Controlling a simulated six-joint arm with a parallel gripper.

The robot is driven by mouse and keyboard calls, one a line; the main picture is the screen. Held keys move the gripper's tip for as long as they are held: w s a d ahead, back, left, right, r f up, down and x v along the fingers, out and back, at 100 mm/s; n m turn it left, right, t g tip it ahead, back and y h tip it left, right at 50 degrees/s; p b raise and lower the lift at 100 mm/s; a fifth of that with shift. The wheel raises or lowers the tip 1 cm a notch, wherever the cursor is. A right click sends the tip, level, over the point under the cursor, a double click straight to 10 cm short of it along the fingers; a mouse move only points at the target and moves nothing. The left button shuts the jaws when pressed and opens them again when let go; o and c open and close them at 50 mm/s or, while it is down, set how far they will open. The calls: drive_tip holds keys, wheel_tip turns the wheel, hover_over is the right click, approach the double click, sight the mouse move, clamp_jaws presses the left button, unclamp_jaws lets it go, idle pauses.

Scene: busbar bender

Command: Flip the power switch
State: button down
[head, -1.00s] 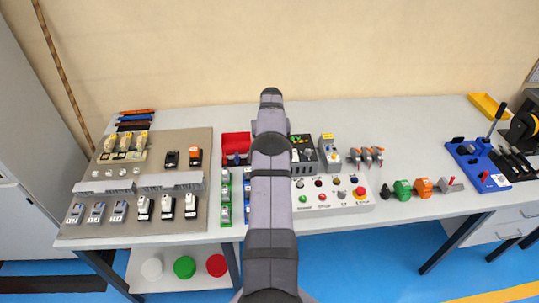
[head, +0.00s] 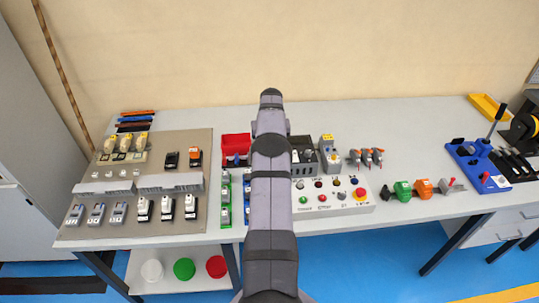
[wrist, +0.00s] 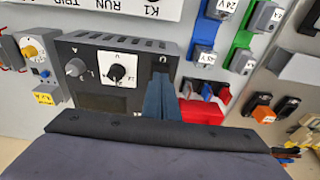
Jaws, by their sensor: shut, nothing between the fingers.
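A dark grey box (wrist: 105,68) with a slotted top shows in the wrist view, and partly beside my arm in the head view (head: 304,156). Its face has a grey knob (wrist: 76,68) and a black knob (wrist: 117,72) on a white plate. A small "0" mark (wrist: 163,59) sits at the face's right end. My gripper (wrist: 160,86) is shut and empty, with its fingertips over the face just below that mark. I cannot tell whether they touch it. No power switch can be clearly made out; the fingers hide part of the face.
A grey and yellow device (wrist: 36,55) stands left of the box in the wrist view. A red bin (wrist: 201,112) lies right of the fingers. In the head view, a white button panel (head: 335,194) is in front.

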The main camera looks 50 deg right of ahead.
wheel_tip(320, 180, up, 6)
drive_tip(key=p, duration=0.3)
idle(0.4)
idle(0.3)
drive_tip(key=w+a+r+n, duration=0.1)
drive_tip(key=a+r+n, duration=0.15)
drive_tip(key=a, duration=0.65)
drive_tip(key=w+a+r+n, duration=0.1)
drive_tip(key=a+r, duration=0.2)
drive_tip(key=a, duration=0.7)
drive_tip(key=w+a+r+n, duration=0.1)
drive_tip(key=w+a+r, duration=0.1)
drive_tip(key=a, duration=0.7)
drive_tip(key=s+a+n+y+b, duration=0.1)
drive_tip(key=s+a+n+b, duration=0.15)
drive_tip(key=s+a, duration=0.95)
drive_tip(key=s+a+f+n+g, duration=0.1)
drive_tip(key=s+a+f+n, duration=0.1)
drive_tip(key=s+a, duration=0.75)
wheel_tip(320, 180, down, 26)
drive_tip(key=b, duration=2.5)
drive_tip(key=shift+s+d, duration=0.2)
drive_tip(key=shift+d, duration=0.1)
